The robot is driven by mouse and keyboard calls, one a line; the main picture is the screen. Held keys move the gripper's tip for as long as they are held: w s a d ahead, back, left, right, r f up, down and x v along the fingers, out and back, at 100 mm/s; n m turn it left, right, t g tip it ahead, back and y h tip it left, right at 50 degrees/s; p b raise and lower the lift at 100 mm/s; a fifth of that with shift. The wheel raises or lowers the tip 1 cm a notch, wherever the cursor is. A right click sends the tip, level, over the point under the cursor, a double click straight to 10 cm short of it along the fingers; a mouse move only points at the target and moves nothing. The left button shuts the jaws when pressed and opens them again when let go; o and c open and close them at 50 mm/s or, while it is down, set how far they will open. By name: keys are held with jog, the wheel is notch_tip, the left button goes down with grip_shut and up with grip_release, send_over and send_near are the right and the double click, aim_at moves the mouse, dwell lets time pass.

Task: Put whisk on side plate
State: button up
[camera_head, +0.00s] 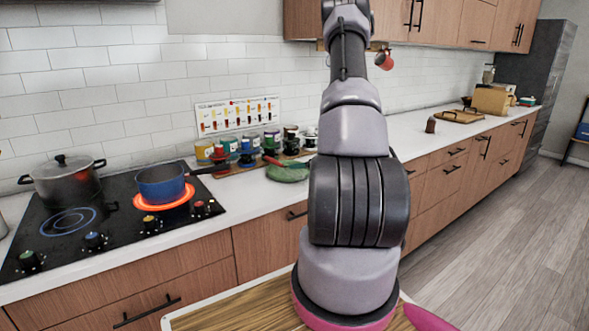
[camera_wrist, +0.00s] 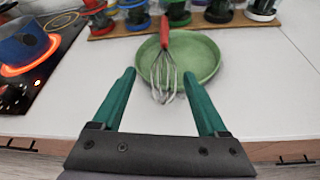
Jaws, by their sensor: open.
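The whisk (camera_wrist: 164,68) has a red handle and thin metal wires. In the wrist view it lies across the green side plate (camera_wrist: 207,62), with its handle towards the wall and its wires near the front rim. In the head view the whisk's red handle (camera_head: 272,160) shows over the green plate (camera_head: 287,175), partly beside my arm. Whether the wires touch the plate is hard to tell. My gripper (camera_wrist: 160,74) is open, with its two green fingers spread on either side of the wires in the picture. It holds nothing. My arm hides it in the head view.
A wooden rack (camera_wrist: 125,30) of several jars stands behind the plate. At left, a blue pan (camera_head: 163,184) sits on a glowing burner and a lidded pot (camera_head: 66,182) stands on the stove. White counter (camera_wrist: 262,110) is clear right of the plate.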

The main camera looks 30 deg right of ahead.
jog(key=s+a+r+n+g+y, duration=0.3)
jog(key=s+a+r+n+y, duration=0.1)
jog(key=a+r+n, duration=0.55)
jog(key=s+a+r+n+g+y, duration=0.35)
jog(key=a+r+n, duration=0.25)
jog(key=a+r, duration=0.6)
jog(key=s+a+r+n+g+h, duration=0.3)
jog(key=s+a+r+n, duration=0.3)
jog(key=s+a+n, duration=0.35)
jog(key=s+d+r+n+t+h, duration=0.3)
jog(key=s+r+n+h, duration=0.1)
jog(key=s+n, duration=0.3)
jog(key=shift+s+r+n+h, duration=0.4)
jog(key=shift+s+r, duration=0.4)
jog(key=shift+s, duration=0.4)
